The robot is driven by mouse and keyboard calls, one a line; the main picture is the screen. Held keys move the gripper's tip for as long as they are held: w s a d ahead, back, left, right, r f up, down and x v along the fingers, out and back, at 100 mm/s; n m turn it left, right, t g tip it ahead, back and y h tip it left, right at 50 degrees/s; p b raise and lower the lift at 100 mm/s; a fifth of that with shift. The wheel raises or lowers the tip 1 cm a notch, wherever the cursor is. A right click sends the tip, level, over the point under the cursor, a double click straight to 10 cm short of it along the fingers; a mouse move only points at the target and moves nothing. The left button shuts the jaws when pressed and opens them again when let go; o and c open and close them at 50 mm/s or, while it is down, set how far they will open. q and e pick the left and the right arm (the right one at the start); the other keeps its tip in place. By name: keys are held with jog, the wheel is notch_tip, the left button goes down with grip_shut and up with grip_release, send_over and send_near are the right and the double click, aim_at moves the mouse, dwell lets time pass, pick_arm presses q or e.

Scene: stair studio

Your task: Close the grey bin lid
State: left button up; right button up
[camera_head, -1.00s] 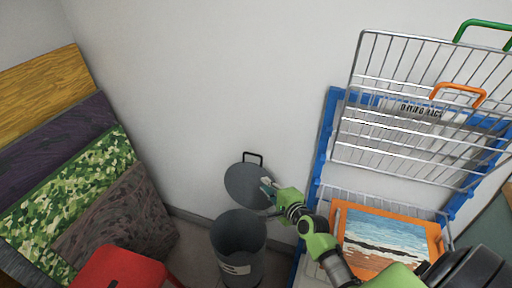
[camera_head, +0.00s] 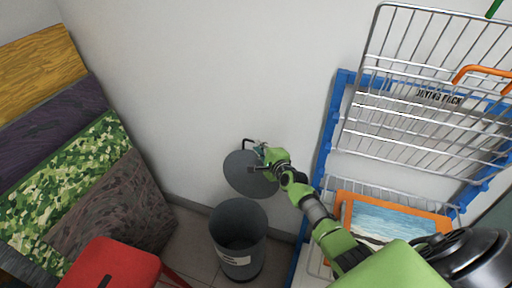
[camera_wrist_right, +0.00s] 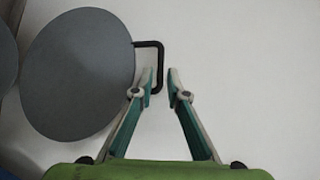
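The grey bin (camera_head: 238,245) stands open on the floor by the wall, with a white label on its front. Its round grey lid (camera_head: 246,177) is raised behind the bin, close to the wall. It also fills the left of the right wrist view (camera_wrist_right: 75,75). The black lid handle (camera_head: 248,141) sticks out from the lid's edge. My right gripper (camera_head: 261,158) is at the lid's upper right, beside the handle. In the right wrist view, the right gripper (camera_wrist_right: 160,88) is open, with the handle's outer bar (camera_wrist_right: 160,62) appearing between its fingertips. Contact is unclear. My left gripper is not in view.
A red stool (camera_head: 112,262) stands left of the bin. Several coloured panels (camera_head: 90,160) lean at the left. A blue drying rack (camera_head: 328,135) with wire shelves and a framed picture (camera_head: 395,222) stands close on the right.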

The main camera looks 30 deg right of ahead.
jog(key=shift+b+x, duration=0.5)
jog(key=shift+x, duration=1)
grip_shut()
jog(key=shift+s, duration=0.1)
